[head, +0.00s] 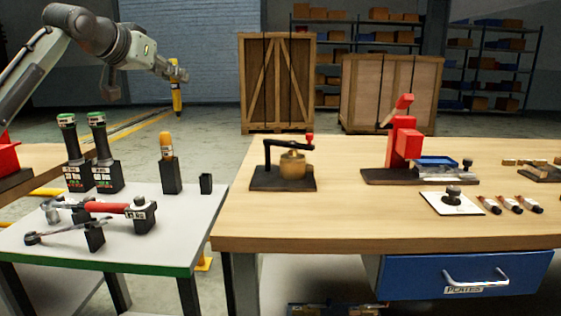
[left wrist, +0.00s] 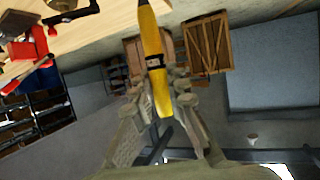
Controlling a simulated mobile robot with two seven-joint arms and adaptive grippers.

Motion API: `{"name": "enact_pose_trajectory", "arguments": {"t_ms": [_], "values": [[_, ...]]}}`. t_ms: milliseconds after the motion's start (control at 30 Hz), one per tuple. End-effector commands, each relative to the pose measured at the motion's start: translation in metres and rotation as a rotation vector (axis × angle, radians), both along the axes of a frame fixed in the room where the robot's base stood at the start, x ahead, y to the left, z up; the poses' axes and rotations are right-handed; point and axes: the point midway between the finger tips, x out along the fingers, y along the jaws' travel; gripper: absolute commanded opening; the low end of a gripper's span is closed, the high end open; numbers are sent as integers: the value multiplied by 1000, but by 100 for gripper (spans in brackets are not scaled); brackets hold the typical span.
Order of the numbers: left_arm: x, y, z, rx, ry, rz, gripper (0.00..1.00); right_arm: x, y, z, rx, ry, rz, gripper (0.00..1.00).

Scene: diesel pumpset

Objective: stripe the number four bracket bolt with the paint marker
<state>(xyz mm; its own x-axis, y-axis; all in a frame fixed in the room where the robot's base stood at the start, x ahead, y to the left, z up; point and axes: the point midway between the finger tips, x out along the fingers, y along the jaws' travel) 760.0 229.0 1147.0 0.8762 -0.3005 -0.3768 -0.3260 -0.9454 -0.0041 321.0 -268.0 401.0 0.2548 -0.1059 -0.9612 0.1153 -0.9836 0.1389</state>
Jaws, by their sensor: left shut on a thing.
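My left gripper (head: 178,74) is raised at the upper left, above the grey tool table. It is shut on the yellow paint marker (head: 177,102), which hangs down roughly upright in the head view. In the left wrist view the marker (left wrist: 153,45) shows a dark band and runs between the fingers of the gripper (left wrist: 160,88). The marker touches nothing else that I can see. No bracket bolt marked number four can be made out in either view. My right gripper is not in view.
The grey tool table (head: 165,250) bears two green-topped tools, an orange-capped item (head: 167,146) in a black holder, a small black holder (head: 206,184) and a red-handled wrench (head: 105,208). The wooden bench (head: 350,230) carries a black-armed fixture (head: 275,160) and a red press (head: 405,140).

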Motion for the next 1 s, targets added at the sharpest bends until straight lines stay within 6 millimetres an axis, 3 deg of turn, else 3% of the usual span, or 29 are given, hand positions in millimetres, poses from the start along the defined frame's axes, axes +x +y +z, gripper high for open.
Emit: {"name": "enact_pose_trajectory", "arguments": {"t_ms": [267,700,1000], "values": [[-55,-9,-83,7,7,63,0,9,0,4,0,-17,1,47],[-179,-32,-258,-4,12,213,0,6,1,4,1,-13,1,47],[-243,-43,-352,-8,13,297,0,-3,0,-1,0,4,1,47]]}}
